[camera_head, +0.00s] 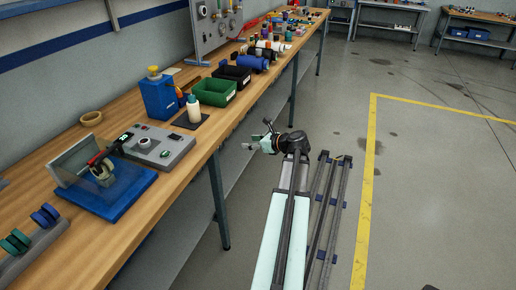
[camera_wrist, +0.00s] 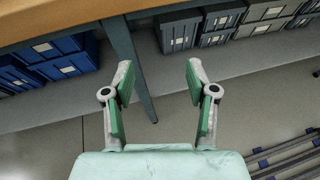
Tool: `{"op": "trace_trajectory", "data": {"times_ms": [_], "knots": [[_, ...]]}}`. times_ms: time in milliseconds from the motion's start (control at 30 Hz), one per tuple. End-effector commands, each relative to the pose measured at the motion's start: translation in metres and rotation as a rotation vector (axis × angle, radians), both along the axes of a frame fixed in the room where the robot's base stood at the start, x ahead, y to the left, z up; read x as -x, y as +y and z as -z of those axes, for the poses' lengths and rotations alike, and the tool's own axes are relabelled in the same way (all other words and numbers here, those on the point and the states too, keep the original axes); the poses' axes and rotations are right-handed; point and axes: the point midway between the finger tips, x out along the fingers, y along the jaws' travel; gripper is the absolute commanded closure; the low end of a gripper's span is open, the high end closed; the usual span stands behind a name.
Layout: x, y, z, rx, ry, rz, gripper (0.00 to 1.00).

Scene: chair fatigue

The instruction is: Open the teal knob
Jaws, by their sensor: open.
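My gripper (camera_head: 256,139) is beyond the bench's front edge, over the floor side, far to the right of the teal knob. In the wrist view my gripper (camera_wrist: 159,72) is open, with nothing between its fingers. The teal knob is not in the wrist view.
A blue-based fixture (camera_head: 125,193), a grey control box (camera_head: 157,146), a white bottle (camera_head: 193,109) and a green bin (camera_head: 212,92) stand along the bench. A bench leg (camera_wrist: 132,65) and grey bins (camera_wrist: 178,32) lie ahead in the wrist view. Open floor (camera_head: 430,190) is at the right.

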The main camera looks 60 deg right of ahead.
Motion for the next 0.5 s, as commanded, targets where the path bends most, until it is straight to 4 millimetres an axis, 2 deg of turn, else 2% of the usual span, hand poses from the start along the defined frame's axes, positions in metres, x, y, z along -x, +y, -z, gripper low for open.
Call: {"op": "trace_trajectory", "data": {"times_ms": [200,500], "knots": [[-0.008,0.013,0.016,0.009,0.039,-0.041,0.42],[-0.01,0.015,0.02,0.012,0.048,-0.049,0.42]]}}
